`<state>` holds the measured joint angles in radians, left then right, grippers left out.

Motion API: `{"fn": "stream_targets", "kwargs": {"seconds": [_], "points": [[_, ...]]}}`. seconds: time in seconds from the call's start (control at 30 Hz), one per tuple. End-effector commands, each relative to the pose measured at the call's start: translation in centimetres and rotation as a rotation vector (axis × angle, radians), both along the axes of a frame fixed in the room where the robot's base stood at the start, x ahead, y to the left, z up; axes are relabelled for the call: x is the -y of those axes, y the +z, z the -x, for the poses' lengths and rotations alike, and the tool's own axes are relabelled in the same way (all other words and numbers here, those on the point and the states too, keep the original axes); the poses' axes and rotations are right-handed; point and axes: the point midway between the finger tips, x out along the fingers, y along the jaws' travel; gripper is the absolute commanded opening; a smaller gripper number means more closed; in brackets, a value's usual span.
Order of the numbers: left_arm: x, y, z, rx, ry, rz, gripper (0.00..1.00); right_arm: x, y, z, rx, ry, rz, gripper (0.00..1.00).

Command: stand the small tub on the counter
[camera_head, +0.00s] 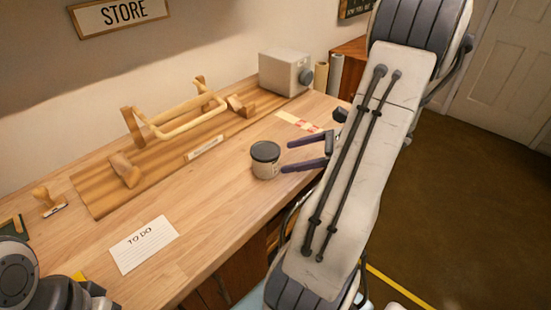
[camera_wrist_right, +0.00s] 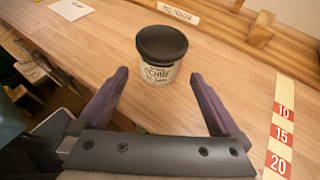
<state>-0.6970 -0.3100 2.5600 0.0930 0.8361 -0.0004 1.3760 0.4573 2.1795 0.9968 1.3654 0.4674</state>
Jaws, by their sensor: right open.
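The small tub (camera_head: 265,165) stands upright on the wooden counter (camera_head: 215,190), near its front edge. It has a dark lid and a pale body. In the right wrist view the tub (camera_wrist_right: 161,70) shows a printed label that seems to read "ochre". My right gripper (camera_head: 287,157) is open and empty, with its two purple fingers pointing at the tub from the right. In the right wrist view the tub sits just beyond the fingertips, between their lines. Part of my left arm shows at the lower left, but its fingers are not seen.
A wooden board with a handled rack (camera_head: 180,118) lies along the wall. A grey box with a knob (camera_head: 285,73) stands at the back. A "to do" card (camera_head: 145,243), a stamp (camera_head: 47,200) and a red-and-white number strip (camera_head: 298,122) are on the counter. Counter left of the tub is clear.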

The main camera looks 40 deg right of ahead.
Motion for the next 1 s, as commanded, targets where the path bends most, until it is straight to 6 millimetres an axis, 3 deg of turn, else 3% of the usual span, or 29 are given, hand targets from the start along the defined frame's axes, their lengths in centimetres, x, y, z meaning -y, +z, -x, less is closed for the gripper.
{"fn": "stream_targets", "kwargs": {"seconds": [0.1,0.3,1.0], "points": [[0.0,0.1,0.0,0.000,0.000,0.000,0.50,1.2,0.9,1.5,0.000,-0.005,0.002,1.00],[0.0,0.1,0.0,0.000,0.000,0.000,0.50,1.9,1.6,2.7,-0.001,-0.002,0.001,1.00],[0.0,0.1,0.0,0.000,0.000,0.000,0.50,2.0,1.6,2.8,-0.001,0.000,-0.001,1.00]]}}
